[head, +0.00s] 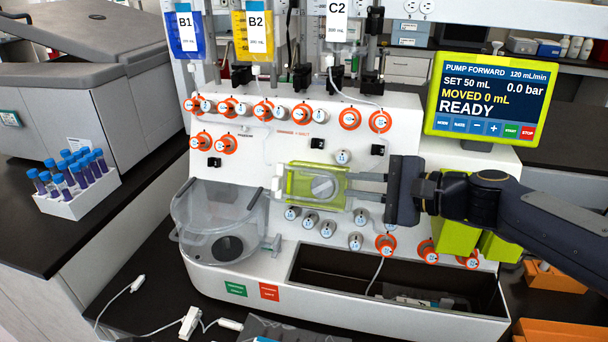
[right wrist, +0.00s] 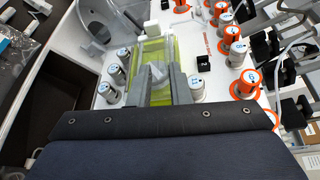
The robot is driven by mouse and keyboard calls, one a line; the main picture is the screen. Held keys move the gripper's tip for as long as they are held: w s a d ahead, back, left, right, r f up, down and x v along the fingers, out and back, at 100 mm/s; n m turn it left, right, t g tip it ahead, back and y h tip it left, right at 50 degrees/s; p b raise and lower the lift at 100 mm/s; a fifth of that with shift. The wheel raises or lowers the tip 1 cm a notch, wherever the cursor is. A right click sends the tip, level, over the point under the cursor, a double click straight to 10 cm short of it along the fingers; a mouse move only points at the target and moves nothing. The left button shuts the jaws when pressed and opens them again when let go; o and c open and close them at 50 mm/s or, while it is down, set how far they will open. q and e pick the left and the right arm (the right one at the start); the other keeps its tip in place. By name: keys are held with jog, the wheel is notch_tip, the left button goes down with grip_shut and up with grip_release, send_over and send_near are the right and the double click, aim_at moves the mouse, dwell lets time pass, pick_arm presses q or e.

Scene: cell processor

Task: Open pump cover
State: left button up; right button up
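The pump cover (head: 300,201) is a see-through yellow-green plate on the white front of the cell processor (head: 240,160). It appears closed, with a grey rotor (head: 322,187) showing at its middle. A white block (head: 278,184) sits at its left end. My right gripper (head: 350,186) comes in from the right, its two grey fingers apart, one above the other, over the right part of the cover. In the right wrist view the fingers frame the cover (right wrist: 152,50) and rotor (right wrist: 158,74), with nothing gripped. I cannot tell whether they touch the cover. My left gripper is out of view.
Several grey knobs and orange-ringed valves (head: 380,121) surround the cover. A clear round chamber (head: 222,212) is at left, and an open dark bin (head: 325,267) lies below. A green-framed screen (head: 430,110) reading READY stands upper right. Hanging bags and tubing are above.

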aim_at(325, 177)
jog(key=shift+w+a+r, duration=0.15)
jog(key=shift+w+a, duration=0.55)
jog(key=shift+w, duration=0.05)
jog(key=x, duration=0.6)
jog(key=shift+w+a+p, duration=0.15)
jog(key=shift+a+p, duration=0.2)
jog(key=shift+p, duration=0.05)
grip_shut()
